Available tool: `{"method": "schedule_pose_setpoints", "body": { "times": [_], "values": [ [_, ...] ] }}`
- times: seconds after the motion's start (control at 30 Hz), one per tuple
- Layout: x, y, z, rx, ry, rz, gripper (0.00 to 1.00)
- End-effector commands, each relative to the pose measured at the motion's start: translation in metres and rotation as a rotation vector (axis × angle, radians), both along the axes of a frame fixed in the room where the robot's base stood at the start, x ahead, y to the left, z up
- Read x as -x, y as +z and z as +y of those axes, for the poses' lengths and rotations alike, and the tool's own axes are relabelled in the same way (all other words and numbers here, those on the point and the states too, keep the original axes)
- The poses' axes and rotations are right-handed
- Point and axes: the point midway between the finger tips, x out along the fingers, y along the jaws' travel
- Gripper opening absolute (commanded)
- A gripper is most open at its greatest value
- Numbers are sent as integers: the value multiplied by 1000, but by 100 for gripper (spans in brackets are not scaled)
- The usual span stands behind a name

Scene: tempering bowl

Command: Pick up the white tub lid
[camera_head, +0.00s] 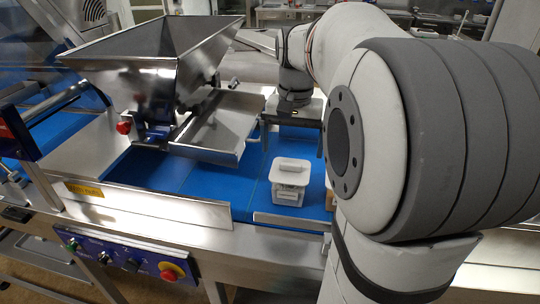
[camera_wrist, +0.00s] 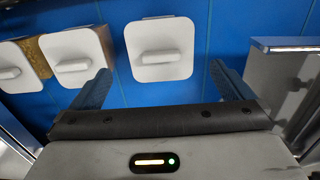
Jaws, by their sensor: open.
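In the wrist view, a white square lid (camera_wrist: 145,72) with rounded corners and a raised bar handle lies ahead of my gripper (camera_wrist: 161,70), centred between its two blue fingers. The fingers are apart and nothing is held. In the head view, a white lid (camera_head: 290,179) with a bar handle sits on a small whitish tub (camera_head: 289,196) on the blue belt. My gripper (camera_head: 294,121) hangs behind and above that tub there; its fingertips are hard to make out. Whether both views show the same lid I cannot tell for certain.
Two more white lids (camera_wrist: 76,66) (camera_wrist: 15,75) lie left in the wrist view, with tan sides beneath. A steel hopper (camera_head: 150,65) and chute tray (camera_head: 222,127) stand left of the tub in the head view.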

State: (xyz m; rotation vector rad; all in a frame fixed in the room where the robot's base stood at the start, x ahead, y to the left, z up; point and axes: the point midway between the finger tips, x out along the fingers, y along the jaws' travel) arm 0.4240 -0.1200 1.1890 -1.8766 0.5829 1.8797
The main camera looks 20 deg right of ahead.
Motion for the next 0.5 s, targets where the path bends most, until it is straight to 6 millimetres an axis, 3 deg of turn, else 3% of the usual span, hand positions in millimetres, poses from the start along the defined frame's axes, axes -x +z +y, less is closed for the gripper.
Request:
{"method": "schedule_pose_setpoints", "body": {
  "times": [0.33, 0.5],
  "values": [
    [-6, -47, -3, 0, 4, 2, 100],
    [-7, -58, -3, 1, 4, -1, 100]
  ]
}}
